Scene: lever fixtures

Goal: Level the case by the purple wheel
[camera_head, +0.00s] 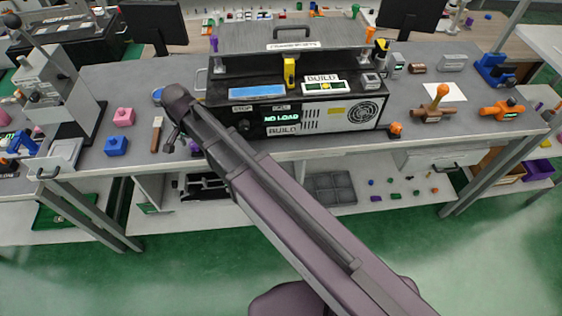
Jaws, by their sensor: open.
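The case (345,118) is a black and grey box on the bench, with a raised grey lid, labels and a lit "NO LOAD" display. A small purple part (195,147) shows low beside its front left corner, partly hidden by my arm; it looks like the purple wheel. An orange knob (395,130) sits at the front right corner. I cannot tell whether the case is tilted. My gripper (173,147) is small and dark in view, hanging open and empty left of the purple part. My arm hides the case's lower left front.
Left of the case are a wooden-handled brush (157,134), a blue block (116,146) and a pink block (124,117). A wooden-handled part (435,105) and an orange fixture (503,109) stand at right. Shelves lie under the bench.

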